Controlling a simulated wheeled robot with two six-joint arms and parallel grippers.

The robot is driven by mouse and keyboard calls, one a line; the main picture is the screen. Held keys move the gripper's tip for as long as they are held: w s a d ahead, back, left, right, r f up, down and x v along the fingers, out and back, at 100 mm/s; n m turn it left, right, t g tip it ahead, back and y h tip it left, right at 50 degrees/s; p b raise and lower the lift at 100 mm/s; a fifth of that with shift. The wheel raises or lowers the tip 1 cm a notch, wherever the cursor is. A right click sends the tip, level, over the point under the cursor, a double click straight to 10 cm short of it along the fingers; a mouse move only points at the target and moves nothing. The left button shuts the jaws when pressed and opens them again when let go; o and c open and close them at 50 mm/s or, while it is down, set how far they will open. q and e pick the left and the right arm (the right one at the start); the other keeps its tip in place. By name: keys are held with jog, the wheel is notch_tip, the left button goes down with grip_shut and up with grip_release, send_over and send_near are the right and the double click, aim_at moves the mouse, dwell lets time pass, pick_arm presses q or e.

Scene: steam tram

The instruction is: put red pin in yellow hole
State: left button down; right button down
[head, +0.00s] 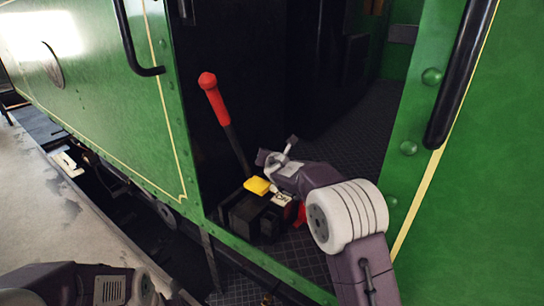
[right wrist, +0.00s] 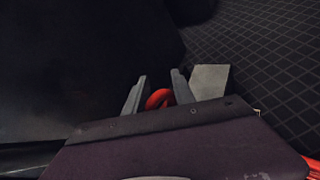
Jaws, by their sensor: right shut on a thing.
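My right gripper (head: 277,157) is in the cab doorway, above and right of a yellow piece (head: 257,185) on a low black box. In the right wrist view it is shut on a red ring-shaped part (right wrist: 158,98), which I take to be the red pin's. The rest of the pin is hidden behind the gripper body. The gripper is apart from the yellow piece. I cannot make out the hole in it at this size. Only part of my left arm shows, at the lower left; its fingers are out of view.
A lever with a red handle (head: 213,92) leans behind the black box (head: 245,216). A white piece (head: 282,199) and a red part (head: 300,213) are at the box's right. Green cab walls (head: 478,170) flank the doorway. The chequered floor (head: 352,135) behind is clear.

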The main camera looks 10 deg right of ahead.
jog(key=shift+f+b, duration=0.3)
jog(key=shift+b, duration=0.2)
dwell(0.8)
jog(key=shift+f+b, duration=2.35)
jog(key=shift+b, duration=0.2)
jog(key=shift+f, duration=0.1)
jog(key=c, duration=1.4)
grip_release()
jog(key=shift+o, duration=0.2)
jog(key=shift+s, duration=0.1)
